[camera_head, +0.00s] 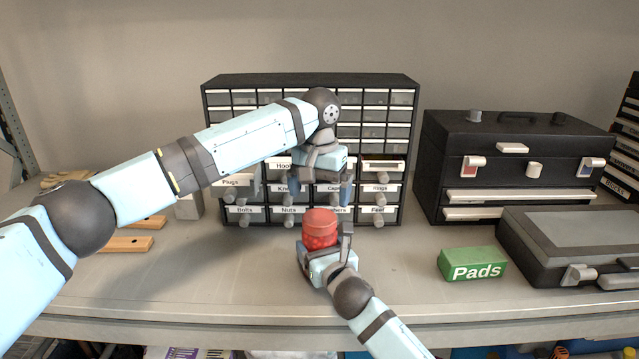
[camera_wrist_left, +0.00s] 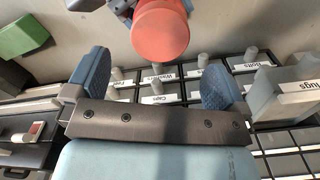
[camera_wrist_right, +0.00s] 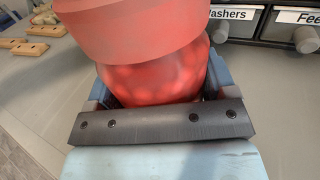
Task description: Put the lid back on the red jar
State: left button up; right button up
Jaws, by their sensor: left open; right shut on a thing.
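The red jar (camera_head: 320,238) has a see-through body with round contents and stands upright at the front middle of the bench. Its opaque red lid (camera_head: 320,215) rests on top; in the right wrist view the lid (camera_wrist_right: 130,28) looks slightly tilted on the jar (camera_wrist_right: 155,78). My right gripper (camera_head: 326,250) is shut around the jar body, low down. My left gripper (camera_head: 322,188) is open and empty, above and behind the lid in the head view. In the left wrist view the lid (camera_wrist_left: 161,33) is beyond the open fingers, apart from them.
A drawer cabinet (camera_head: 312,80) with labelled drawers and protruding knobs stands close behind my left gripper. To the right are a black toolbox (camera_head: 440,150), a grey case (camera_head: 590,235) and a green Pads box (camera_head: 472,264). Wooden pieces (camera_head: 125,244) lie left. The front left bench is clear.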

aim_at(319, 217)
pick_arm(q)
jog(key=shift+f, duration=3.15)
jog(key=c, duration=0.9)
jog(key=m, duration=0.8)
jog(key=o, duration=0.9)
jog(key=shift+r, duration=2.25)
